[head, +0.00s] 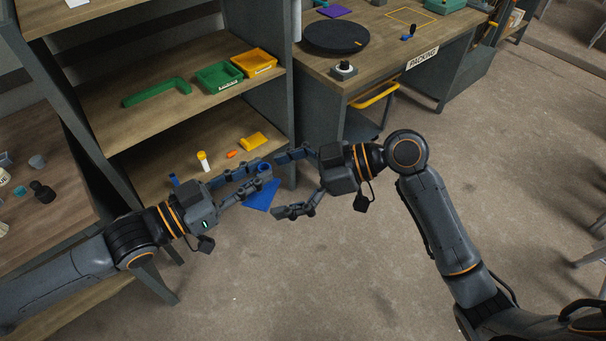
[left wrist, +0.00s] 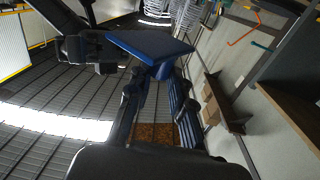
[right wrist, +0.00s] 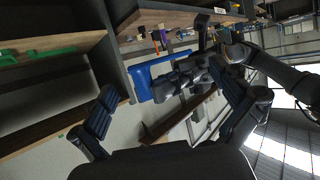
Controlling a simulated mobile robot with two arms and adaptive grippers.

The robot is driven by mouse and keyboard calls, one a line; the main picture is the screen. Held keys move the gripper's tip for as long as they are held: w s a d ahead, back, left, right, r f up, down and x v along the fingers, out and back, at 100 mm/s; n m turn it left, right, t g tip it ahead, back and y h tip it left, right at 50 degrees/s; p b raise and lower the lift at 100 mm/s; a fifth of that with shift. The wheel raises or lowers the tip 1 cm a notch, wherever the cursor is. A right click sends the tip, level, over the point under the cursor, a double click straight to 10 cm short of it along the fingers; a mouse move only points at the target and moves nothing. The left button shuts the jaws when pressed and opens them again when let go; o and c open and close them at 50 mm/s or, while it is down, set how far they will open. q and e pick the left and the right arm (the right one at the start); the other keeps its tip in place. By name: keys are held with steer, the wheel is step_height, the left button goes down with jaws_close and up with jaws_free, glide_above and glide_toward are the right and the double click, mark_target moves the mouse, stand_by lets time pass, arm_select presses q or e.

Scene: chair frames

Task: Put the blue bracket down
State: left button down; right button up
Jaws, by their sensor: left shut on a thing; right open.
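The blue bracket (head: 262,194) is a flat blue piece in the head view, held in the air in front of the shelf unit. My left gripper (head: 264,175) is shut on it. In the left wrist view the bracket (left wrist: 152,46) sits between the fingertips, with its broad plate facing up in the picture. In the right wrist view the bracket (right wrist: 150,80) lies beyond the fingers of my right gripper (right wrist: 160,105). My right gripper (head: 284,183) is open and empty, its fingers spread either side of the bracket's right end, apart from it as far as I can tell.
The shelf unit's middle board (head: 130,105) holds a green bracket (head: 157,92), a green bin (head: 219,76) and a yellow bin (head: 254,62). The lower board (head: 180,165) holds a white bottle (head: 204,161) and a yellow piece (head: 254,141). A packing bench (head: 390,55) stands right. Open floor lies in front.

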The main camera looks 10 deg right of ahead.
steer(key=shift+w+a+f, duration=0.1)
steer(key=shift+a+f, duration=0.1)
steer(key=shift+a, duration=0.35)
steer(key=c, duration=1.3)
arm_select(q)
steer(key=c, duration=1.1)
jaws_free()
arm_select(e)
steer(key=shift+o, duration=0.2)
arm_select(q)
steer(key=shift+a, duration=0.1)
